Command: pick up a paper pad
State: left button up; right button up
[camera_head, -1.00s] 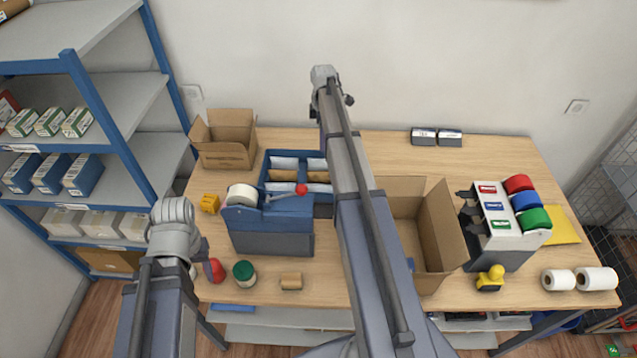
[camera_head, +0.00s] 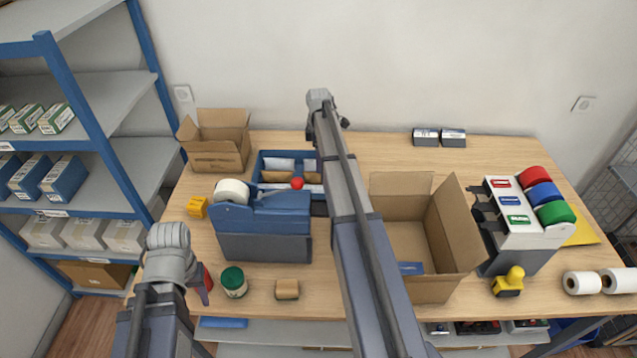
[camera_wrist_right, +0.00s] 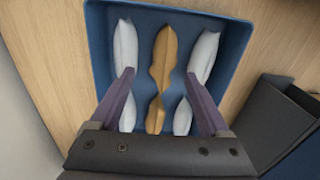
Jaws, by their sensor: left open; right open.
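A brown crumpled paper pad (camera_wrist_right: 165,45) lies in a blue tray (camera_wrist_right: 97,40) between two white pillow-like pads (camera_wrist_right: 124,45) in the right wrist view. My right gripper (camera_wrist_right: 160,75) is open and empty; its fingers straddle the brown pad in the picture, apparently above it. In the head view the tray (camera_head: 262,160) stands behind the blue tape dispenser, partly hidden by it and my right arm. My right gripper is hidden there. My left gripper (camera_head: 203,285) is partly visible at the lower left, near a green-lidded jar, holding nothing visible.
The blue tape dispenser (camera_head: 262,235) stands directly in front of the tray. An open carton (camera_head: 445,230) is right of my right arm, another carton (camera_head: 218,150) at the back left. A label dispenser (camera_head: 520,225) stands at right.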

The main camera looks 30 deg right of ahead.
aim_at(319, 178)
jog(key=shift+s+a+f+b, duration=0.1)
jog(key=shift+s+f+b, duration=0.05)
jog(key=shift+f+b, duration=1.25)
jog(key=shift+s+a+f+b, duration=0.1)
jog(key=shift+s+f+b, duration=0.05)
jog(key=shift+f+b, duration=1.2)
grip_shut()
